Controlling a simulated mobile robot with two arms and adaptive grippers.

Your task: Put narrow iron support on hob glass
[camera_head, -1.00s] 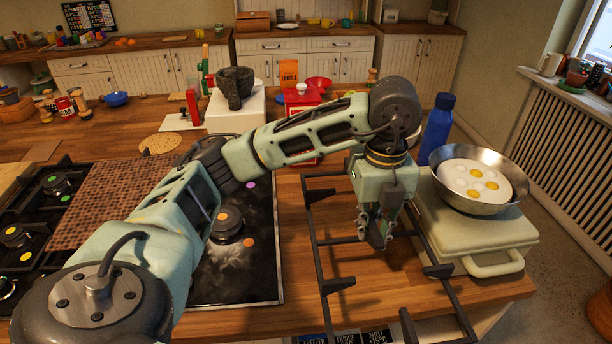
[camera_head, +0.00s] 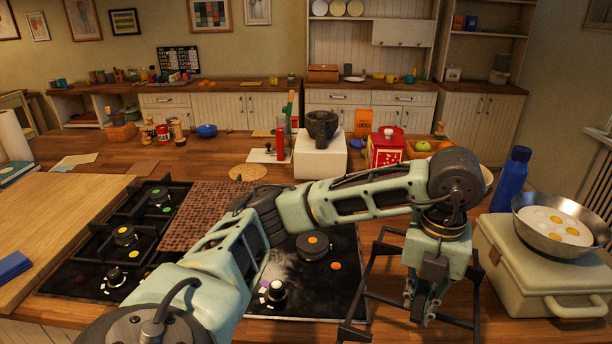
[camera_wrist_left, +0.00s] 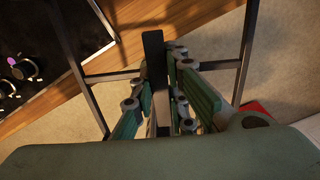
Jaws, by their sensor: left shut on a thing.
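The narrow iron support (camera_head: 386,248), a black open frame of thin bars with feet, is in my left gripper (camera_head: 422,305), at the right of the hob glass (camera_head: 325,296). In the left wrist view, my left gripper's green-padded fingers (camera_wrist_left: 160,105) close around a dark upright bar of the support (camera_wrist_left: 154,60). The gripper hides part of the frame in the head view. The hob glass is black and shiny, with burners and coloured dots; its edge also shows in the left wrist view (camera_wrist_left: 55,35). My right gripper is not in view.
A pale case (camera_head: 530,275) with a pan of eggs (camera_head: 558,228) and a blue bottle (camera_head: 510,182) stand right of the support. A brown mat (camera_head: 205,212) covers the hob's middle. Pale floor shows under the support in the wrist view.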

